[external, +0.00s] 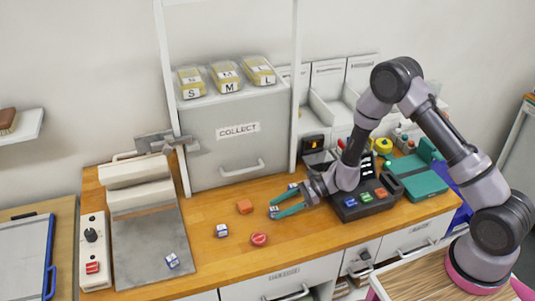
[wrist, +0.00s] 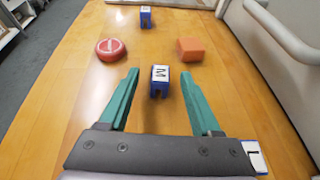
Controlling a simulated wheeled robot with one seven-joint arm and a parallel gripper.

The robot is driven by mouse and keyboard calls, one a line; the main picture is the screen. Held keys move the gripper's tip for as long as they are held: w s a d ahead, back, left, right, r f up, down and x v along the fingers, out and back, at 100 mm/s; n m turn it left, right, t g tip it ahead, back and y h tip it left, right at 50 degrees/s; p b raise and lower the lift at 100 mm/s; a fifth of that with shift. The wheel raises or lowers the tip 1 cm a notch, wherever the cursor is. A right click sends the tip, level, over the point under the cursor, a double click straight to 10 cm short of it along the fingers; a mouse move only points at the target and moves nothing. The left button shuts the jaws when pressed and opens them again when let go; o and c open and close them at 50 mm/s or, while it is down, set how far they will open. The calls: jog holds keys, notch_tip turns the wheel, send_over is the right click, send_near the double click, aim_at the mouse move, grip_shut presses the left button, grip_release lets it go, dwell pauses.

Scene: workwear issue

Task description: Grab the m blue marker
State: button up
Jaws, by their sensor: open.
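The M blue marker (wrist: 159,88) is a small blue block with a white face lettered M, standing on the wooden counter. In the wrist view it sits between the tips of my gripper's two green fingers (wrist: 159,74), with a gap on each side. My gripper (external: 274,210) is open and low over the counter in the external view, where the marker (external: 273,212) shows small between the fingers. A similar blue marker lettered L (wrist: 256,157) lies beside the right finger's base. Another blue marker (wrist: 146,17) stands farther ahead, its letter too small to read.
A red disc (wrist: 111,49) and an orange block (wrist: 190,49) lie beyond the fingertips, left and right. The grey COLLECT cabinet (external: 239,160) stands behind. A dark button console (external: 362,205) is to the right. A grey plate (external: 150,245) with another small marker (external: 172,261) is at left.

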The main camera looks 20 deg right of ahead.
jog(key=shift+x, duration=0.75)
grip_shut()
jog(key=shift+r, duration=0.1)
